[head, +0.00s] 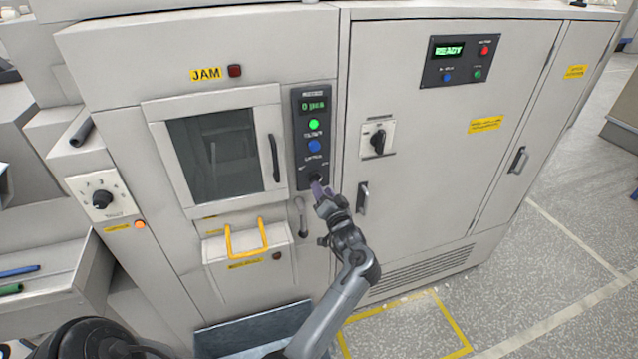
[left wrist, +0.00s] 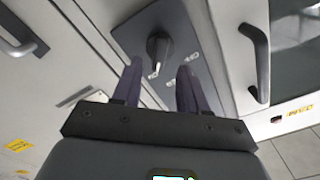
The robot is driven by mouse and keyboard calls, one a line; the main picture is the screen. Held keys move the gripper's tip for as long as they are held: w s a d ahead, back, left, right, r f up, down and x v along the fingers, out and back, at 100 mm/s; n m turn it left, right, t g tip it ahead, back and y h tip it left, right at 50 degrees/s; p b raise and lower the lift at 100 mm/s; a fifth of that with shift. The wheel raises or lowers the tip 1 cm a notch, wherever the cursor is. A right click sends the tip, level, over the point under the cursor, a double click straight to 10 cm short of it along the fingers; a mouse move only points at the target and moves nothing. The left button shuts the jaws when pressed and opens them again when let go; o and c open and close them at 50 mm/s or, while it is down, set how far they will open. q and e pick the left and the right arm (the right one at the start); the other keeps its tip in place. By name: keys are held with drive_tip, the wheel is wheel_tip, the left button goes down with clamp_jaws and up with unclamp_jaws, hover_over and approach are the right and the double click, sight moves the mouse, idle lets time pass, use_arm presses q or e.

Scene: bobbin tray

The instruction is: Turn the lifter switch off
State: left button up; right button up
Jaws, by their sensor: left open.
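A small black rotary switch (head: 315,179) sits at the bottom of the dark control panel (head: 299,105), below a green and a blue button. I take it for the lifter switch; its label is too small to read. My left gripper (head: 320,187) is right in front of it and partly covers it in the head view. In the left wrist view the black knob (left wrist: 157,46) shows beyond and between the open purple fingertips of the left gripper (left wrist: 160,66). Nothing is held; contact with the knob cannot be told. My right gripper is not in view.
A windowed door with a black handle (head: 274,157) is left of the panel. A lever (head: 301,216) hangs below it. A yellow-handled drawer (head: 247,262) is lower left. Another rotary switch (head: 378,140) and a door handle (head: 362,198) are to the right.

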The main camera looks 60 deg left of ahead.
use_arm(q)
drive_tip(key=shift+x, duration=2.45)
clamp_jaws()
